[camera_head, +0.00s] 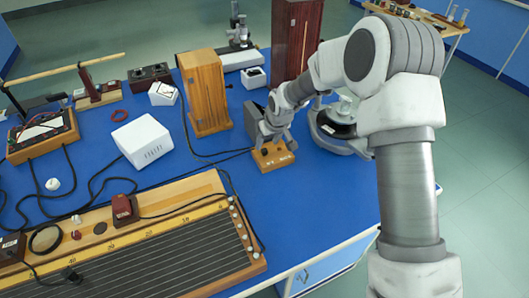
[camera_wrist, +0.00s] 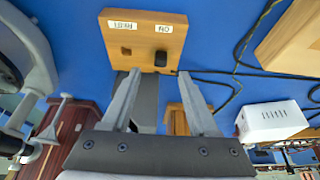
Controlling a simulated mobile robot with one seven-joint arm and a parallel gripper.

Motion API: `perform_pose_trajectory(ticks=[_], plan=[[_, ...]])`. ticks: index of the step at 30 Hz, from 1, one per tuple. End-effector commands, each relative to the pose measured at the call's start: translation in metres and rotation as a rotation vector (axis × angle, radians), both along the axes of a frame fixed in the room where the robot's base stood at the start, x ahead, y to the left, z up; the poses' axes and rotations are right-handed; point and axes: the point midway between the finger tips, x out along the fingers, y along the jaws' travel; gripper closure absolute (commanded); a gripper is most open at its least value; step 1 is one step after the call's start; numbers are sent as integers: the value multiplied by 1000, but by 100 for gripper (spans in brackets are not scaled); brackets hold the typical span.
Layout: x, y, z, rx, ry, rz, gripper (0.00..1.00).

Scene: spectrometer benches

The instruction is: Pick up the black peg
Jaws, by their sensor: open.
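The black peg (camera_wrist: 160,59) stands on a small wooden block (camera_wrist: 145,43) in the wrist view, beside a dark hole and near a label. In the head view the block (camera_head: 272,163) sits on the blue bench, but the peg cannot be clearly made out beside my gripper. My gripper (camera_head: 270,138) is just above the block. In the wrist view my gripper (camera_wrist: 159,74) is open and empty, its fingertips spread to either side of the peg's line and short of it. The peg appears apart from both fingers.
A round metal-based instrument (camera_head: 338,128) stands close right of the block. A tall wooden box (camera_head: 205,95) and a white box (camera_head: 142,138) stand to the left. A long wire board (camera_head: 150,250) fills the front left. Black cables run left of the block.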

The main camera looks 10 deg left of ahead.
Motion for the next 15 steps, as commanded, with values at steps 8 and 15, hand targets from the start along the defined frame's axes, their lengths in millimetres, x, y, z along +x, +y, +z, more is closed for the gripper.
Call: perform_pose_trajectory(ticks=[8,15], plan=[[8,7,-32,-1,1,1,40],[13,11,-48,0,0,0,40]])
